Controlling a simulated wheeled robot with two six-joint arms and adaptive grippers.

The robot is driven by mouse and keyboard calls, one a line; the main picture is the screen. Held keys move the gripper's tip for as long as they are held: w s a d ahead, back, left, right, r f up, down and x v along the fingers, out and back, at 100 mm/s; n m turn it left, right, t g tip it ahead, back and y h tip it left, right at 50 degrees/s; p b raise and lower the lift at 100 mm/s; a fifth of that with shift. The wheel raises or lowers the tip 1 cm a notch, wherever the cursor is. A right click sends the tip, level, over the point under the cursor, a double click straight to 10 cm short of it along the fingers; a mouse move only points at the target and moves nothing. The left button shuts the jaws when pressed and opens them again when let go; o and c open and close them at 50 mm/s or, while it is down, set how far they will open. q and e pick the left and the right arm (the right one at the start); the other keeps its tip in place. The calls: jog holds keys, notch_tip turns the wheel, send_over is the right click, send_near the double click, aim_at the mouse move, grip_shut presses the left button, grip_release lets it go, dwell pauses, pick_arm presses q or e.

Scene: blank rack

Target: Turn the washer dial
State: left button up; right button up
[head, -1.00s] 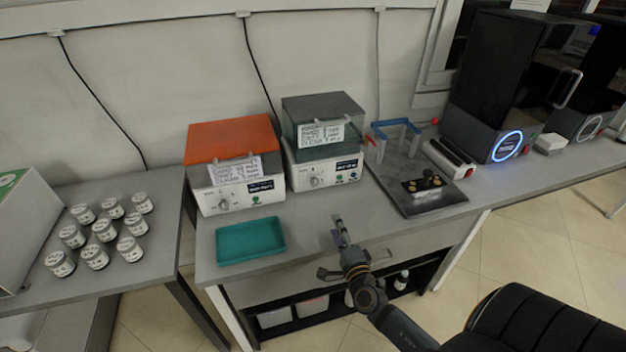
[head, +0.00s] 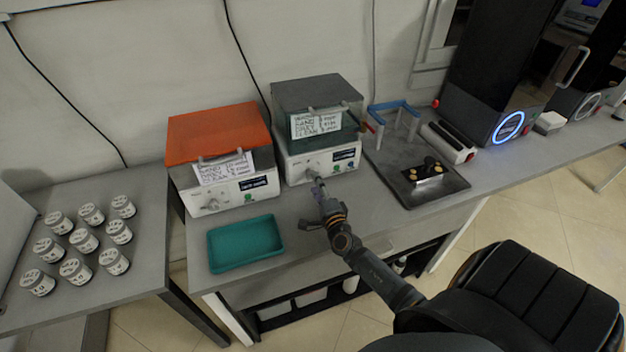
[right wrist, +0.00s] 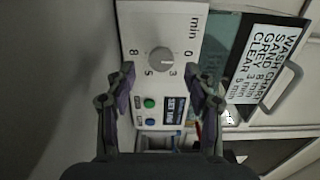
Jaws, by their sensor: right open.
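The white washer (head: 297,166) with the dark grey lid stands at the back of the table. Its dial (head: 312,172) is on the front panel. In the right wrist view the round grey dial (right wrist: 162,60) sits among the marks 0, 3, 5 and 8; its pointer is too small to read surely. My right gripper (head: 319,184) is at the front panel by the dial. In the right wrist view my right gripper (right wrist: 160,76) is open, its fingers on either side below the dial, apart from it. My left gripper is out of view.
A similar unit with an orange lid (head: 217,131) stands to the left. A teal tray (head: 245,243) lies in front of it. A dark tray (head: 448,186) with a blue-topped frame (head: 394,106) is to the right. Several labelled jars (head: 84,240) stand on the left table.

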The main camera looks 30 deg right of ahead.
jog(key=shift+x, duration=1.2)
jog(key=shift+w+d+r, duration=0.1)
jog(key=shift+w, duration=0.2)
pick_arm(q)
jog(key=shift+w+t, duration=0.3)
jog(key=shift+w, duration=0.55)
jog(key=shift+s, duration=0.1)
pick_arm(e)
jog(key=shift+c, duration=0.9)
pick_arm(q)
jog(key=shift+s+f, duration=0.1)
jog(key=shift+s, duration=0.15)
pick_arm(e)
grip_shut()
